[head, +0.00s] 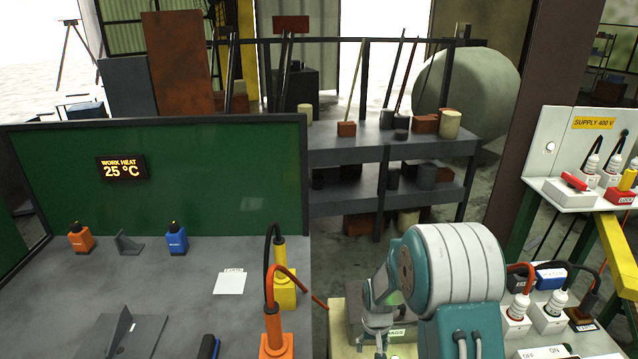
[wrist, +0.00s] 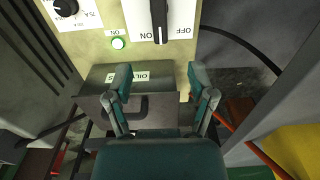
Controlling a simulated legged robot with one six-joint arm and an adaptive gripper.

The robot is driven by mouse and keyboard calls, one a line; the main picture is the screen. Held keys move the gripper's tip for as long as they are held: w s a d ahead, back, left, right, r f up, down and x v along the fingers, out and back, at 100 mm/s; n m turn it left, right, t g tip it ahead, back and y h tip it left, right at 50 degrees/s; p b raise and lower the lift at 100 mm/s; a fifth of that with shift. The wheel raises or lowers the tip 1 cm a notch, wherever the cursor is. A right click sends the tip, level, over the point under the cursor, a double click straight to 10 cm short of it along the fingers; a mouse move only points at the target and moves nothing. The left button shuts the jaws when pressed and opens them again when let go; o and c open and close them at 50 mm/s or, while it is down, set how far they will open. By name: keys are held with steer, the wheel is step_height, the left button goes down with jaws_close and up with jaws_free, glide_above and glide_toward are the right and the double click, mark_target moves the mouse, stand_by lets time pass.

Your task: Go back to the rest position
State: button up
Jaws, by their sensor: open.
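My gripper (wrist: 161,82) is open and empty in the wrist view, its two teal fingertips apart. It is over a grey metal box (wrist: 95,78) with a white label and in front of a pale control panel (wrist: 104,42). In the head view my teal and white arm fills the lower right middle, bent downward. The fingertips are hard to make out there.
A grey workbench (head: 180,280) with a green back screen (head: 220,170) stands at left. It carries orange (head: 80,238) and blue (head: 176,240) tools and a yellow cabled unit (head: 283,285). A supply panel (head: 560,150) with plugs stands at right. A loaded shelf (head: 345,155) stands behind.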

steer(key=s+r+t, duration=0.1)
steer(key=s+r, duration=0.3)
steer(key=r, duration=0.6)
steer(key=s+r+t, duration=0.2)
steer(key=s+r, duration=0.2)
steer(key=r, duration=0.7)
steer(key=s+r+t, duration=0.1)
steer(key=s+r, duration=0.4)
steer(key=s, duration=0.3)
steer(key=s+r+t, duration=0.1)
steer(key=s+r, duration=0.4)
steer(key=s, duration=0.4)
steer(key=shift+r, duration=0.2)
steer(key=shift+c, duration=0.3)
